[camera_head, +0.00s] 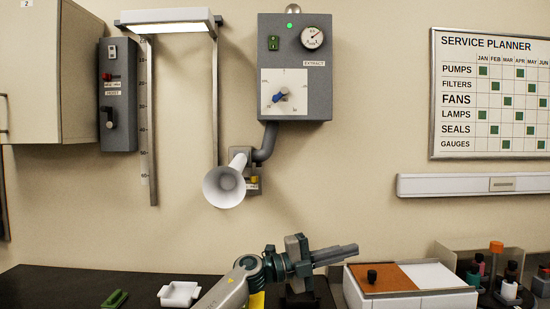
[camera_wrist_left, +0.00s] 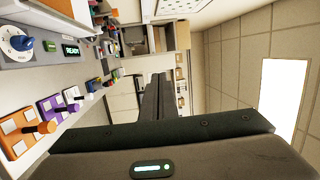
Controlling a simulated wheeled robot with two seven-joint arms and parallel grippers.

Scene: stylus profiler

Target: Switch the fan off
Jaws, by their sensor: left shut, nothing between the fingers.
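A grey wall box labelled EXTRACT (camera_head: 295,95) hangs at the upper middle in the head view. It has a lit green lamp (camera_head: 290,26), a small green switch (camera_head: 273,43), a round gauge (camera_head: 312,38) and a blue knob (camera_head: 280,95) on a white dial plate. A grey pipe runs down from it to a white funnel hood (camera_head: 224,186). My left gripper (camera_head: 352,252) is shut and empty, low over the bench and well below the box, pointing right. Its fingers (camera_wrist_left: 158,90) also show in the left wrist view. My right gripper is not in view.
A second grey box (camera_head: 117,95) with a red switch and a dark lever hangs at left beside a cabinet (camera_head: 45,70). A lamp (camera_head: 168,20) sits above. The dark bench holds a white dish (camera_head: 180,294), a cork-topped box (camera_head: 390,278) and bottles (camera_head: 508,290) at right.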

